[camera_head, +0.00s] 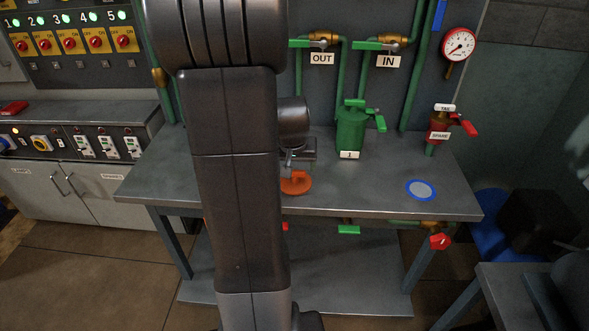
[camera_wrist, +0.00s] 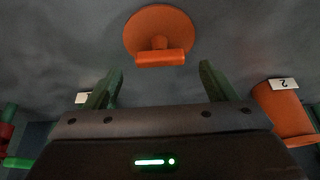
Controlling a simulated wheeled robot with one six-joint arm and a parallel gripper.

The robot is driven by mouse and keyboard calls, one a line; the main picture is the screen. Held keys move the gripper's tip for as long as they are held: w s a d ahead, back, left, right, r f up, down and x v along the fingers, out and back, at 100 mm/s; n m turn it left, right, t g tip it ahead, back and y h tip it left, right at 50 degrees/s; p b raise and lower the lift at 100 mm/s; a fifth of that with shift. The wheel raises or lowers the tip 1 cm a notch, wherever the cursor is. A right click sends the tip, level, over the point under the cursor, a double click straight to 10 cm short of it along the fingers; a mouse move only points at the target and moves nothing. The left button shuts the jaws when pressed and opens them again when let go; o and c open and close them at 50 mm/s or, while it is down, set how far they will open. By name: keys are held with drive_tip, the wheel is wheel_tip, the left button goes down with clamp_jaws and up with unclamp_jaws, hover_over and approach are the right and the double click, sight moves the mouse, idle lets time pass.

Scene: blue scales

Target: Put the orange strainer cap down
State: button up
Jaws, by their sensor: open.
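The orange strainer cap (camera_head: 297,185) lies on the grey bench top, just right of my arm in the head view. In the wrist view the cap (camera_wrist: 158,30) is a round disc with a bar handle, just beyond my fingertips. My gripper (camera_wrist: 160,75) is open, its two green fingers spread apart with nothing between them. The handle lies in line with the gap and looks clear of both fingers. In the head view my arm hides part of the bench and the fingers are hard to make out.
An orange body labelled 2 (camera_wrist: 283,112) stands beside my gripper in the wrist view. A green strainer body labelled 1 (camera_head: 350,132), a blue-rimmed disc (camera_head: 420,190) and a red-handled valve (camera_head: 438,128) are on the bench (camera_head: 385,205). Bare bench lies between cap and disc.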

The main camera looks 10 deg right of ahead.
drive_tip(key=v, duration=0.7)
drive_tip(key=shift+o, duration=0.4)
